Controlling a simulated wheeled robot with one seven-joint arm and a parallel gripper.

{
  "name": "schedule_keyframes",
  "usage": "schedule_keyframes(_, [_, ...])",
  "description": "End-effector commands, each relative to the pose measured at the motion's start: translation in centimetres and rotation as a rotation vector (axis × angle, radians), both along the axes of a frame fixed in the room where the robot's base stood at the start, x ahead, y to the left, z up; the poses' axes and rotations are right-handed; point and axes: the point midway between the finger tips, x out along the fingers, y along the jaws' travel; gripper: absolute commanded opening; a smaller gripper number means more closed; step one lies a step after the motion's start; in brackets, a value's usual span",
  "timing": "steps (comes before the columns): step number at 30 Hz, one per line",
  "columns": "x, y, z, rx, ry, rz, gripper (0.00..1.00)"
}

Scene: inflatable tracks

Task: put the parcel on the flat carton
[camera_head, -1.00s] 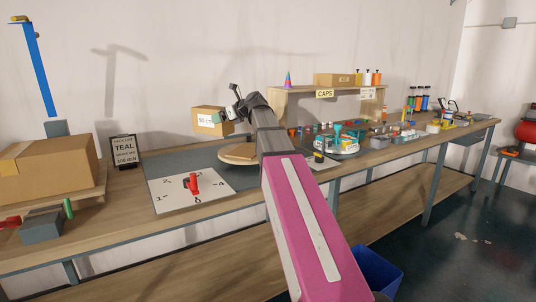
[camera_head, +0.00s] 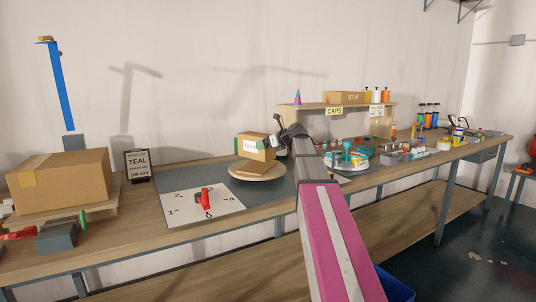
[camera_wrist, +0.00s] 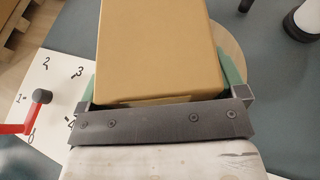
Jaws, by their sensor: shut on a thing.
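The parcel (camera_head: 255,148) is a brown box with a white label. My gripper (camera_head: 256,140) is shut on it, with green fingers on two opposite sides. In the wrist view the parcel (camera_wrist: 160,45) fills the space between the fingers and hides what is under it.
A white numbered board (camera_head: 188,212) with a red handle (camera_head: 205,196) lies to the left. A large carton (camera_head: 60,182) and a TEAL sign (camera_head: 138,164) stand farther left. A caps shelf (camera_head: 345,106) and a round tray of small items (camera_head: 345,164) are to the right.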

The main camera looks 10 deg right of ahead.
Motion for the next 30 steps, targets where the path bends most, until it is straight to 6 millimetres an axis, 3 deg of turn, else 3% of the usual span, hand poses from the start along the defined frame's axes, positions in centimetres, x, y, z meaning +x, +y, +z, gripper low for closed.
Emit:
schedule_keyframes(7, [0.2, -0.5, -0.9, 0.002, -0.002, 0.001, 0.45])
schedule_keyframes(15, [0.2, -0.4, -4.1, 0.002, -0.001, 0.001, 0.45])
schedule_keyframes(26, [0.2, -0.5, -4.4, 0.002, -0.002, 0.000, 0.45])
schedule_keyframes(27, [0.2, -0.5, -4.6, 0.000, 0.000, 0.001, 0.94])
schedule_keyframes(28, [0.2, -0.5, -4.5, 0.001, -0.001, 0.001, 1.00])
schedule_keyframes(30, [0.2, -0.5, -4.5, 0.001, -0.001, 0.001, 1.00])
